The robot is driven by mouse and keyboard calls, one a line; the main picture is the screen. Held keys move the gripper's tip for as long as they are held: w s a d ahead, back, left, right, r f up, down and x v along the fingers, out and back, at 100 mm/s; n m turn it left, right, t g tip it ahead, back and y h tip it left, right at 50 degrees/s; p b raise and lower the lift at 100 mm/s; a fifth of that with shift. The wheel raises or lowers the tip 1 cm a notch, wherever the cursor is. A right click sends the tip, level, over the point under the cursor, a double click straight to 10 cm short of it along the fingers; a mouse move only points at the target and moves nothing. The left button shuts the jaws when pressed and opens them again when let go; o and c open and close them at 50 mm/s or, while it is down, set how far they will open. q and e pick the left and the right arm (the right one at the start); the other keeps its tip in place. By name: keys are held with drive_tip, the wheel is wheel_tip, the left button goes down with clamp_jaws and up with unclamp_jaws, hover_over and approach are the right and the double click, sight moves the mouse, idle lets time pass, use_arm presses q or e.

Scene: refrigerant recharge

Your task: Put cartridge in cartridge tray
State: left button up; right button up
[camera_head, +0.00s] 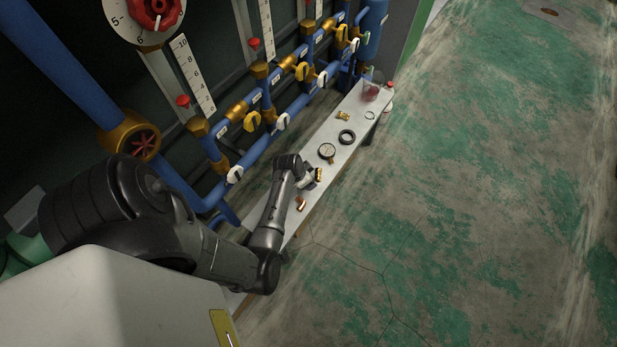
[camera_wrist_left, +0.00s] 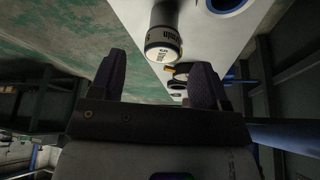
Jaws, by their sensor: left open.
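My left gripper (camera_head: 308,178) is low over the white bench in the head view. In the left wrist view its two dark fingers (camera_wrist_left: 158,82) are spread apart with nothing between them. A dark cylinder with a pale, printed end (camera_wrist_left: 163,45), possibly the cartridge, is beyond the fingers, at the top of the left wrist view and apart from them. I cannot pick out the cartridge for certain in the head view. No thing is clearly recognisable as the cartridge tray. My right gripper is not in view.
The narrow white bench (camera_head: 352,105) holds a round gauge (camera_head: 327,151), a black ring (camera_head: 346,138), brass fittings (camera_head: 301,203) and a clear container with red contents (camera_head: 371,90). Blue pipes (camera_head: 172,180) with valves run along its left. Open floor (camera_head: 480,190) lies right.

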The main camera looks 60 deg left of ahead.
use_arm(q)
drive_tip(key=shift+b+x, duration=1.95)
drive_tip(key=shift+x, duration=0.85)
drive_tip(key=shift+a, duration=0.1)
drive_tip(key=shift+c, duration=0.9)
drive_tip(key=c, duration=1)
